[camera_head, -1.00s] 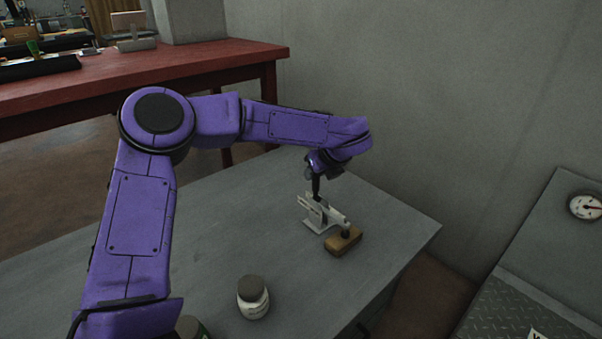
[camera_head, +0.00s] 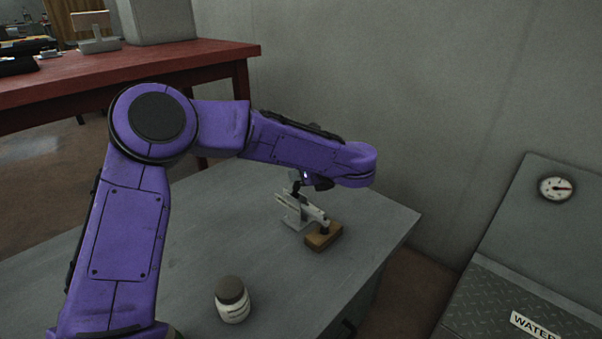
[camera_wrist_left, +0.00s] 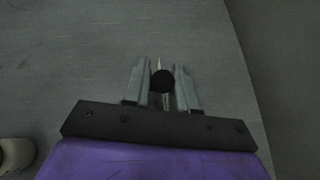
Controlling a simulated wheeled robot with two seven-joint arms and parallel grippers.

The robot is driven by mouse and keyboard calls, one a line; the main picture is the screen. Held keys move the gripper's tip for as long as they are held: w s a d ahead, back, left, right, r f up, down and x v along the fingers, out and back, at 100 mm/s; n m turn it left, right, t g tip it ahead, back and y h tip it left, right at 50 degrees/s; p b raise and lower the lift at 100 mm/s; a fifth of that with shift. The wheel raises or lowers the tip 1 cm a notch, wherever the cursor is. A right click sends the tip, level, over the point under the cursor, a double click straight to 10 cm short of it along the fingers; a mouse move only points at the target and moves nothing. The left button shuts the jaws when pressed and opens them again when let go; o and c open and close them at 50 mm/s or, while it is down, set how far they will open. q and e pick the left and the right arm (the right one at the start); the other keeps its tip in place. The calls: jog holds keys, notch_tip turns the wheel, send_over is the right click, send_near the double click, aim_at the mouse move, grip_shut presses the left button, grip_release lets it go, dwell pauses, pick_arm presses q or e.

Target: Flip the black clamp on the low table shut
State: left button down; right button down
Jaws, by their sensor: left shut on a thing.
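The clamp (camera_head: 297,221) stands on the grey low table (camera_head: 200,222). Its base and arm look pale metal, and its handle tip is black. The arm's end reaches over a small wooden block (camera_head: 323,238); I cannot tell whether it presses on it. My left gripper (camera_head: 298,182) is above the clamp, shut on the handle. In the left wrist view, the handle's round black knob (camera_wrist_left: 162,82) sits between the two grey fingers of the left gripper (camera_wrist_left: 162,88). The lower handle is partly hidden by the gripper. My right gripper is out of view.
A white jar with a dark lid (camera_head: 232,299) stands near the table's front. A red workbench (camera_head: 130,70) is behind on the left. A grey wall closes the back right, and a metal unit with a gauge (camera_head: 556,189) stands at right.

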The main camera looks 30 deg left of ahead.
pick_arm(q)
jog(key=shift+d+f, duration=0.1)
jog(key=shift+f, duration=0.05)
jog(key=c, duration=1)
grip_release()
jog(key=p+v, duration=0.2)
jog(key=v, duration=0.8)
jog(key=shift+d+p, duration=0.35)
jog(key=shift+p, duration=0.05)
jog(key=shift+r, duration=0.25)
